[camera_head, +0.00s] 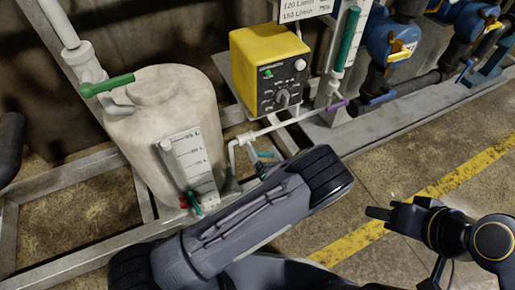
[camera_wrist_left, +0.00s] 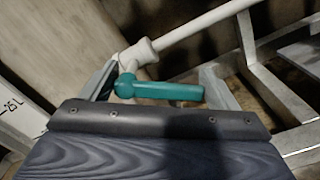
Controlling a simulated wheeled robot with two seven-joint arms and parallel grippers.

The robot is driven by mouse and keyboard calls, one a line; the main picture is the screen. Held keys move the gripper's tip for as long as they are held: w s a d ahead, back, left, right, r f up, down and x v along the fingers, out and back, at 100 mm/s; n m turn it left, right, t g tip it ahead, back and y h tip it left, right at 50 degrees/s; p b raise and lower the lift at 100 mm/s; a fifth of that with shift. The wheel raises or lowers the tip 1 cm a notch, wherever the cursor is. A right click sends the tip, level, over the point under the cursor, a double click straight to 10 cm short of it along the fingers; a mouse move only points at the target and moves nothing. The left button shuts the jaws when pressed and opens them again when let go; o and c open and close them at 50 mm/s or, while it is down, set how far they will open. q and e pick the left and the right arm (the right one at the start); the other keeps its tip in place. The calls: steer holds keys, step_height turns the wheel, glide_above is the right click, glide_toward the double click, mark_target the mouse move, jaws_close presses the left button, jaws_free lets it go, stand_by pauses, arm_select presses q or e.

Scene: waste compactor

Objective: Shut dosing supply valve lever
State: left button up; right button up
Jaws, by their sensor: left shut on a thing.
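A teal valve lever (camera_head: 265,154) sits on the white dosing pipe (camera_head: 240,160) low between the tank and the yellow pump. It also shows in the left wrist view (camera_wrist_left: 160,91), lying roughly crosswise from its white valve body (camera_wrist_left: 132,62). My left gripper (camera_head: 262,169) is at this lever and shut on it; its fingertips are mostly hidden behind my own wrist. My right gripper (camera_head: 379,213) is apart from everything, over the floor at the right; its jaw gap is not clear.
A white tank (camera_head: 158,110) with a green lever (camera_head: 108,85) stands left. A yellow dosing pump (camera_head: 268,65) stands behind, with a purple lever (camera_head: 337,106) to its right. Blue valves (camera_head: 392,35) fill the back right.

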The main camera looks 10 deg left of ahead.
arm_select(q)
steer(key=m, duration=0.2)
steer(key=f+m, duration=0.1)
steer(key=m+p, duration=0.1)
steer(key=m, duration=0.1)
steer(key=shift+s+a+f+m, duration=0.15)
steer(key=shift+s+a+m, duration=0.15)
steer(key=shift+a, duration=0.1)
steer(key=m, duration=0.3)
steer(key=a+f+m+p, duration=0.1)
steer(key=m, duration=0.1)
steer(key=shift+s+a, duration=0.1)
steer(key=shift+s, duration=0.3)
steer(key=shift+m, duration=0.4)
steer(key=o, duration=1.3)
steer(key=p+v, duration=0.1)
steer(key=v, duration=0.6)
steer(key=shift+s+d+p, duration=0.2)
steer(key=shift+s+p, duration=0.15)
steer(key=shift+p, duration=0.05)
steer(key=shift+r, duration=0.15)
